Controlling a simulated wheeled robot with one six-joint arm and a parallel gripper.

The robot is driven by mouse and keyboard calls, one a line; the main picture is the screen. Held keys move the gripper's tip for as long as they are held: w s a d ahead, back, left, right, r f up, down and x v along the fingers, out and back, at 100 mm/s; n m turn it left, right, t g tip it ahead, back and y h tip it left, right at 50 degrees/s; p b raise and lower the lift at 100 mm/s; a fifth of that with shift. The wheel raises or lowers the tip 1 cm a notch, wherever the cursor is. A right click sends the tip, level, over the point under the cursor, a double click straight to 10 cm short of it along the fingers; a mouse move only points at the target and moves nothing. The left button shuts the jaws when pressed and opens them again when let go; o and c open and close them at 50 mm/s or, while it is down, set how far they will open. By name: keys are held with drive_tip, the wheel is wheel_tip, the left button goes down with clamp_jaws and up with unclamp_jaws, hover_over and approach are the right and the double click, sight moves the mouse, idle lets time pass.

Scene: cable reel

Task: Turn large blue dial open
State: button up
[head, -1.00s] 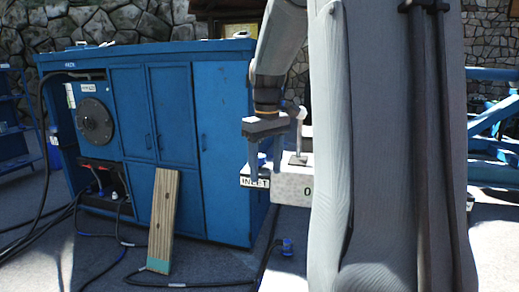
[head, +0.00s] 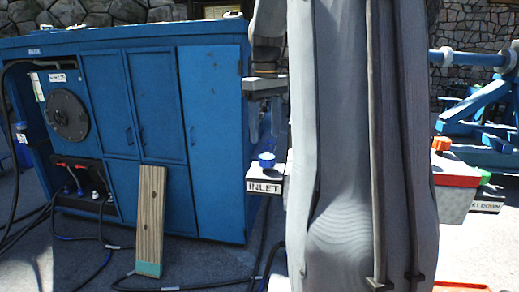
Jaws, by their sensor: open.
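A blue dial (head: 266,160) stands on a pale block labelled INLET (head: 264,187), just left of my own grey column. My gripper (head: 264,138) points down with its fingers apart and empty. It shows above the dial in the picture, with a small gap between the fingertips and the dial. I cannot tell how far apart they are in depth. My column hides the right part of the block.
A large blue cabinet (head: 215,150) stands at the left, with a wooden plank (head: 150,215) leaning on it. Black cables (head: 95,272) lie on the floor. At the right are an orange knob (head: 441,144), a green knob (head: 485,176) and a blue frame (head: 480,110).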

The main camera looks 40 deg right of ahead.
sight(267, 156)
drive_tip(key=shift+a+f, duration=0.1)
drive_tip(key=shift+f, duration=0.25)
drive_tip(key=f, duration=0.2)
drive_tip(key=f+p, duration=0.1)
drive_tip(key=f, duration=0.1)
drive_tip(key=f+p, duration=0.1)
drive_tip(key=f, duration=0.1)
drive_tip(key=shift+s+d+f, duration=0.2)
drive_tip(key=shift+d+f, duration=0.05)
drive_tip(key=shift+f, duration=0.15)
drive_tip(key=shift+c, duration=0.3)
drive_tip(key=c, duration=1)
